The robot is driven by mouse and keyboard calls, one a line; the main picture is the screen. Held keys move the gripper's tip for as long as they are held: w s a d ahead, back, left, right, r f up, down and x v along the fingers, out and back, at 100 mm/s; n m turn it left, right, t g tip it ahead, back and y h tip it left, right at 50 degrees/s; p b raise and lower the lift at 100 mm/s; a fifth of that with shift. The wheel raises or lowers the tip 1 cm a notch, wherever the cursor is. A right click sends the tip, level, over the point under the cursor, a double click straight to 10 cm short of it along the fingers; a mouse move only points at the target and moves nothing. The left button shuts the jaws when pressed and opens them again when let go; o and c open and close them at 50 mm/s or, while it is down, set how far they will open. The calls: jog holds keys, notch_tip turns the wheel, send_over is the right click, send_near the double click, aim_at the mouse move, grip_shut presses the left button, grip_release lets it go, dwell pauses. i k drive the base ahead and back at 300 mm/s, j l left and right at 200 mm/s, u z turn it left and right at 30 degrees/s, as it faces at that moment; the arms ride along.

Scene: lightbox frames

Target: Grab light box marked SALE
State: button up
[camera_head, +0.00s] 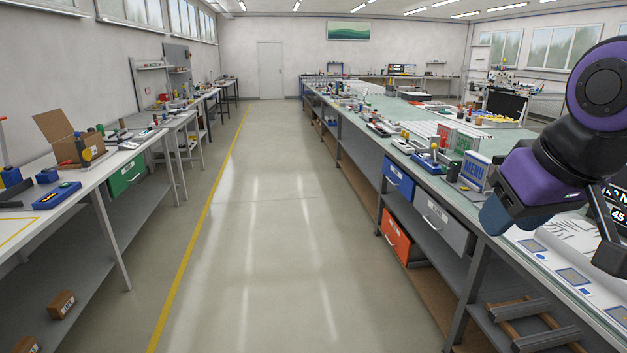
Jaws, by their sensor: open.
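Several small light boxes stand together on the right-hand bench. A blue one marked MENU (473,171) is nearest, a green one (463,144) is behind it, and a red one (445,133) is beside the green one. The lettering on the red and green boxes is too small to read, so I cannot tell for sure which is marked SALE. My arm reaches in from the right, over the near bench. A dark finger of my gripper (609,240) shows at the right edge, apart from these boxes; the rest is cut off. My gripper is open.
The right bench (520,236) is crowded with tools and parts. A black sign with white lettering (618,205) is partly hidden behind my arm. The left bench carries an open cardboard box (55,127). The aisle floor (262,240) is clear.

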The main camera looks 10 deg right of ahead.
aim_at(447, 131)
jog(key=i+j+z, duration=0.15)
jog(key=i, duration=1.6)
jog(key=i+j+z, duration=0.15)
jog(key=i+z, duration=0.3)
jog(key=i, duration=0.15)
jog(key=i+j+z, duration=1.1)
jog(key=j, duration=0.15)
jog(key=i+j+z, duration=0.1)
jog(key=j, duration=0.2)
jog(key=i+j+z, duration=0.15)
jog(key=j, duration=0.2)
jog(key=i+j+z, duration=0.15)
jog(key=j, duration=0.2)
